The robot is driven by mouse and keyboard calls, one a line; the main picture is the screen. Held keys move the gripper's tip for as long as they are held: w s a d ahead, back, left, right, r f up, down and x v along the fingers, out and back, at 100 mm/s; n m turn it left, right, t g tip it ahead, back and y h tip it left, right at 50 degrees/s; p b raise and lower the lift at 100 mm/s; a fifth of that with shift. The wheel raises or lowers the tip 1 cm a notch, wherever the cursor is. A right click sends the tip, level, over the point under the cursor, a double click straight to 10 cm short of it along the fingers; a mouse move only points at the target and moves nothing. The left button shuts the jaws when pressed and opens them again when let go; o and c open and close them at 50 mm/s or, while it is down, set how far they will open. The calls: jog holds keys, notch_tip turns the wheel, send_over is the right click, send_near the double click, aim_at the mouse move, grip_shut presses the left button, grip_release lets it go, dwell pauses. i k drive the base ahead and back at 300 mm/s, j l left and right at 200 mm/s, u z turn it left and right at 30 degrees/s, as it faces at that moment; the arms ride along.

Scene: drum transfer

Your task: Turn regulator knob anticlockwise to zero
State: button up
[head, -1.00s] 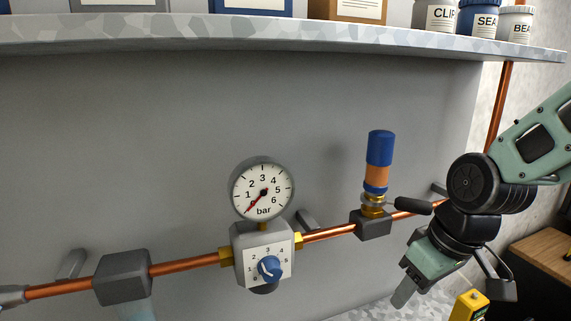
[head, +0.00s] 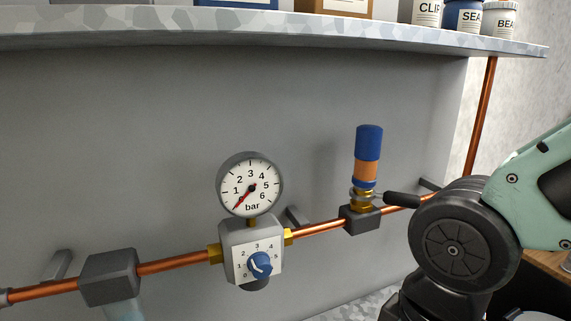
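The regulator (head: 229,240) is a grey block on a copper pipe, left of the picture's middle. Its blue knob (head: 260,264) sits on a white dial plate marked 0 to 5. The knob's white mark seems to point up and left, towards the low numbers; its exact setting is too small to tell. The round gauge (head: 249,186) above has its red needle at the lower left, below 1 bar. My arm is at the lower right, well apart from the knob. My gripper is out of view below the picture.
A valve with a blue and orange top (head: 368,157) and a dark lever (head: 401,199) stands on the copper pipe (head: 320,228), right of the regulator. A grey block (head: 110,277) is on the pipe at left. A shelf (head: 300,25) with boxes and jars overhangs. Space before the knob looks clear.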

aim_at(258, 263)
jog(key=z, duration=0.6)
jog(key=u, duration=0.4)
jog(key=i+j+u, duration=0.1)
jog(key=u, duration=0.75)
jog(key=i+j, duration=0.05)
